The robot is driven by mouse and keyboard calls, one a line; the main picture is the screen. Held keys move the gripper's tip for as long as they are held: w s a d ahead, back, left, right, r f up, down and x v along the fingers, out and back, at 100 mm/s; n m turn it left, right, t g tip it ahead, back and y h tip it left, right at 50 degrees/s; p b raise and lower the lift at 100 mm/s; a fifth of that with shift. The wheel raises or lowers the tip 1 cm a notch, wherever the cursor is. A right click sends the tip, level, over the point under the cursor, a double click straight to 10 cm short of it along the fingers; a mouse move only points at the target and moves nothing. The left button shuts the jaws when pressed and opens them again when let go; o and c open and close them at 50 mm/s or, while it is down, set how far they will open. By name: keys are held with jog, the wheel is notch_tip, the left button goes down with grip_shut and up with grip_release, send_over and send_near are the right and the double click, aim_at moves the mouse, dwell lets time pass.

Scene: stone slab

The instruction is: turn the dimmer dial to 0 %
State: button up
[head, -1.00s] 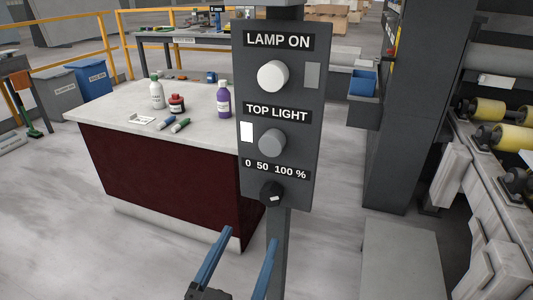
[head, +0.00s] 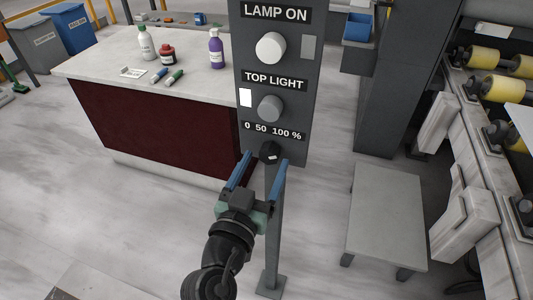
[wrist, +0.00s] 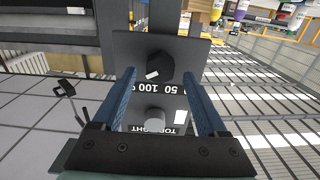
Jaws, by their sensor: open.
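The dimmer dial (head: 270,152) is a small black knob with a white mark, low on the grey panel (head: 294,100), under the label "0 50 100 %" (head: 273,131). In the head view the mark shows on its lower face. The dial also shows in the wrist view (wrist: 161,65), upside down, with its mark at the lower left. My gripper (head: 266,158) is open, its blue fingers pointing at the panel on either side of the dial. In the wrist view the fingertips (wrist: 159,72) flank the dial with gaps; contact cannot be told.
A grey "TOP LIGHT" knob (head: 270,108) and a white "LAMP ON" knob (head: 271,47) sit higher on the panel. A counter (head: 100,65) with bottles stands behind left. A low grey table (head: 385,215) stands right of the panel's post (head: 271,235).

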jog(key=shift+x, duration=1.1)
grip_shut()
